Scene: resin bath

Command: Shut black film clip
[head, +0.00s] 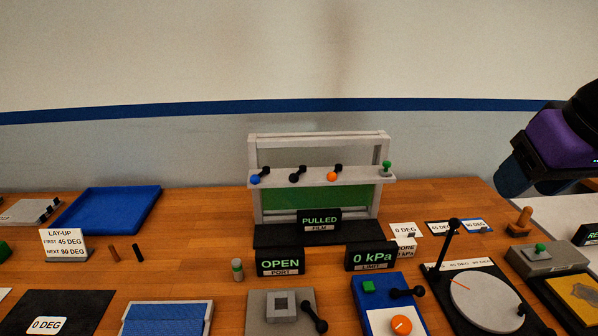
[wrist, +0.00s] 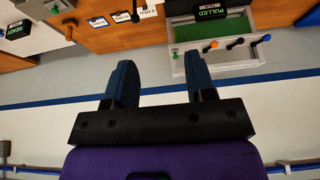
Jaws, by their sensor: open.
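The black film clip (head: 297,174) is a small black lever on the rail of a pale upright frame (head: 385,150). It sits between a blue-ended clip (head: 257,179) and an orange-ended clip (head: 333,175). All three lean alike; I cannot tell from this whether the black clip is open or shut. In the wrist view, the black clip (wrist: 235,43) shows upside down, ahead of the fingers. My gripper (wrist: 160,80) is open and empty. In the head view, my gripper (head: 512,180) hangs in the air at the right, well apart from the frame.
A green-topped knob (head: 387,167) stands at the rail's right end. A "PULLED" film sign (head: 319,219) stands in front of the frame. A tall black lever (head: 449,240) rises from a dial board at the right. A blue tray (head: 110,210) lies at the left.

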